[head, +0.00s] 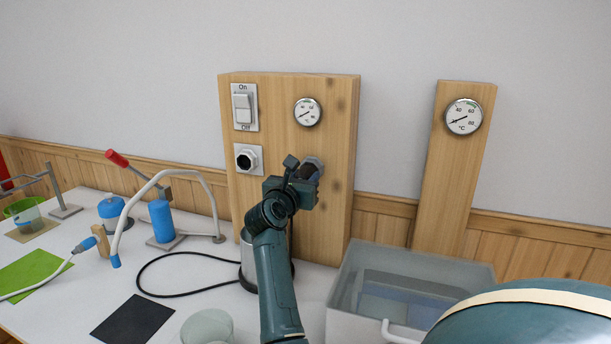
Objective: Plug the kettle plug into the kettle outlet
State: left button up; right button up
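My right gripper (298,178) is in front of the wooden panel (330,210), at its right half. Its fingers appear closed around a dark cylindrical piece, which looks like the kettle plug (303,172). A thin dark line hangs below the gripper. The silver kettle (247,268) stands on the table, mostly hidden behind my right arm. My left gripper is not in view.
A switch (243,106), a black-holed socket (247,159) and a dial (307,112) are on the panel. A black cable (165,292) loops on the table. A clear tank (370,265) stands right, a jar (207,327) in front.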

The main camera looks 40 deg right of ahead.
jog(key=c, duration=0.5)
jog(key=shift+a, duration=0.1)
jog(key=shift+s+a, duration=0.1)
jog(key=shift+a, duration=0.05)
dwell(0.4)
jog(key=shift+v, duration=1.3)
jog(key=v, duration=0.6)
jog(key=shift+s, duration=0.1)
